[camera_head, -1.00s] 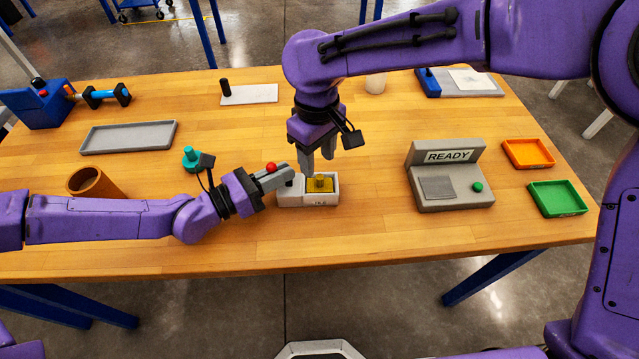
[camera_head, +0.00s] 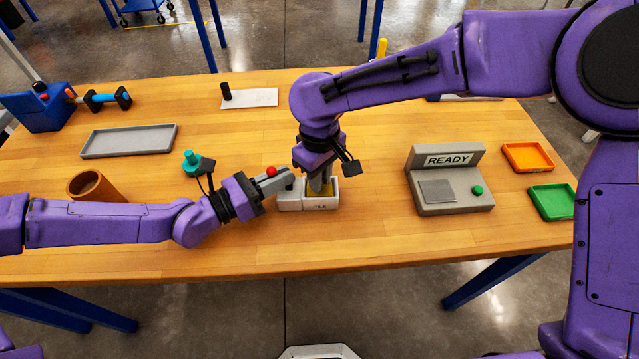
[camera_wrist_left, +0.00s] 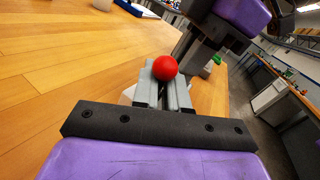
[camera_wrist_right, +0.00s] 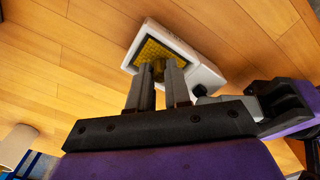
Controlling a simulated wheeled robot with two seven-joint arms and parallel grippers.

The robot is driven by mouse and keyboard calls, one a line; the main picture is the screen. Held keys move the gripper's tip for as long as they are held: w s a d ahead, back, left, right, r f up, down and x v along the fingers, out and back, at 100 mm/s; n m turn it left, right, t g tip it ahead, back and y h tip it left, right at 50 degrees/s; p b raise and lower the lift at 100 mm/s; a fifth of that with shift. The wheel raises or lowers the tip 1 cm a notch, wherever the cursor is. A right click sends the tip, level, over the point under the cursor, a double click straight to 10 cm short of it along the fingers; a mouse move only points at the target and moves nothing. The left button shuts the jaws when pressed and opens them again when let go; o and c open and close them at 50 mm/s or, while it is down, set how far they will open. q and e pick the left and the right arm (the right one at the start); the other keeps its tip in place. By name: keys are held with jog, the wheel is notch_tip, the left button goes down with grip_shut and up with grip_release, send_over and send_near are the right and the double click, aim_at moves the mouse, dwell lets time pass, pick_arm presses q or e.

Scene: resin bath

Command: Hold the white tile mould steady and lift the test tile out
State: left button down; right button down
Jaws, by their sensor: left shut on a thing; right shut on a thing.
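The white tile mould (camera_head: 320,208) stands on the table, and it also shows in the right wrist view (camera_wrist_right: 207,76). The yellow test tile (camera_wrist_right: 165,48) lies inside its walls, with a small stub in its middle. My right gripper (camera_wrist_right: 159,74) points down over the mould and is shut on the tile's stub. In the head view my right gripper (camera_head: 322,188) covers most of the tile. My left gripper (camera_head: 289,181) is shut on the mould's left end, and the contact is mostly hidden. A red ball (camera_wrist_left: 165,68) shows at the left fingers.
A grey READY device (camera_head: 448,185) stands to the right, with an orange tray (camera_head: 527,157) and a green tray (camera_head: 553,201) beyond it. A teal-knobbed object (camera_head: 192,161) and a brown cup (camera_head: 92,187) are near my left arm. The table in front of the mould is clear.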

pick_arm(q)
jog(key=c, duration=1.1)
grip_release()
pick_arm(e)
notch_tip(320, 180, up, 10)
pick_arm(q)
jog(key=v, duration=1)
jog(key=shift+a+r, duration=0.2)
jog(key=shift+a, duration=0.2)
jog(key=shift+s+a, duration=0.3)
jog(key=shift+a, duration=0.1)
jog(key=shift+s+a+f, duration=0.1)
jog(key=shift+s, duration=0.05)
